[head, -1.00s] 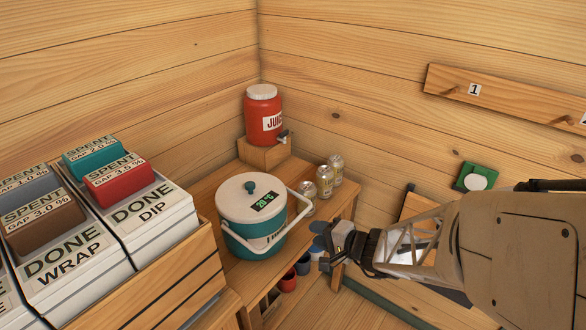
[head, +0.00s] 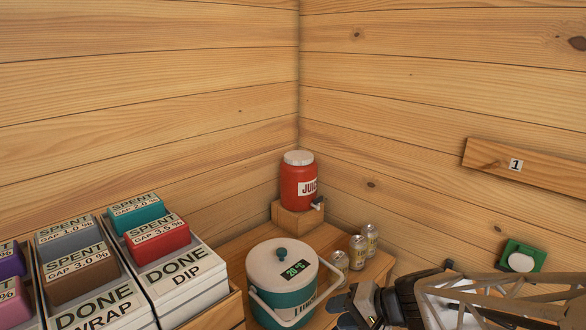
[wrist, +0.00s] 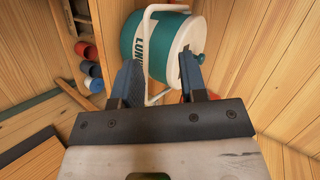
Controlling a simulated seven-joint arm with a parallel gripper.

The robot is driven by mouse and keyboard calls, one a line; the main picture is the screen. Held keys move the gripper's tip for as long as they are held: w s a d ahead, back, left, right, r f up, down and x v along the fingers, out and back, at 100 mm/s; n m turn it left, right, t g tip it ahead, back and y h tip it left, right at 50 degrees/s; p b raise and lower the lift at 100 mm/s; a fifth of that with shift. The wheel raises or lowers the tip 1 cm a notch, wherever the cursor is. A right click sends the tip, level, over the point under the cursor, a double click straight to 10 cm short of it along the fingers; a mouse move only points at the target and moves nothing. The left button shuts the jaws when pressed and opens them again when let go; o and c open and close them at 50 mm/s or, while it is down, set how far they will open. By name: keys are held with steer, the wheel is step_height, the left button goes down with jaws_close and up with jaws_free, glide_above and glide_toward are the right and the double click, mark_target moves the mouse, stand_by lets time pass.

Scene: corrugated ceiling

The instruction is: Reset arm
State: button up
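My gripper (head: 352,303) is at the lower right of the head view, just right of the teal and white cooler (head: 283,285), with my arm reaching in from the right edge. In the wrist view my gripper (wrist: 160,75) has its two fingers spread apart with nothing between them. The cooler (wrist: 165,45) shows beyond the fingertips there, with its white handle (wrist: 150,45) behind the gap. I cannot tell how far the fingertips are from the handle.
A red juice dispenser (head: 299,182) stands on a wooden block (head: 297,218) in the corner. Labelled boxes (head: 180,275) fill the left. A numbered board (head: 530,168) and a green wall button (head: 522,257) are on the right wall. Cups (wrist: 88,65) sit on a lower shelf.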

steer(key=s+d+r+n+g+h, duration=0.1)
steer(key=s+d+r+n+h, duration=0.1)
steer(key=s+d+r+h, duration=0.2)
steer(key=s+d+r+n+g+h, duration=0.1)
steer(key=s+d+r+n+h, duration=0.1)
steer(key=s+d+r+h, duration=0.2)
steer(key=s+r+h, duration=0.2)
steer(key=s+r, duration=0.2)
steer(key=shift+s+d, duration=0.15)
steer(key=shift+s, duration=0.15)
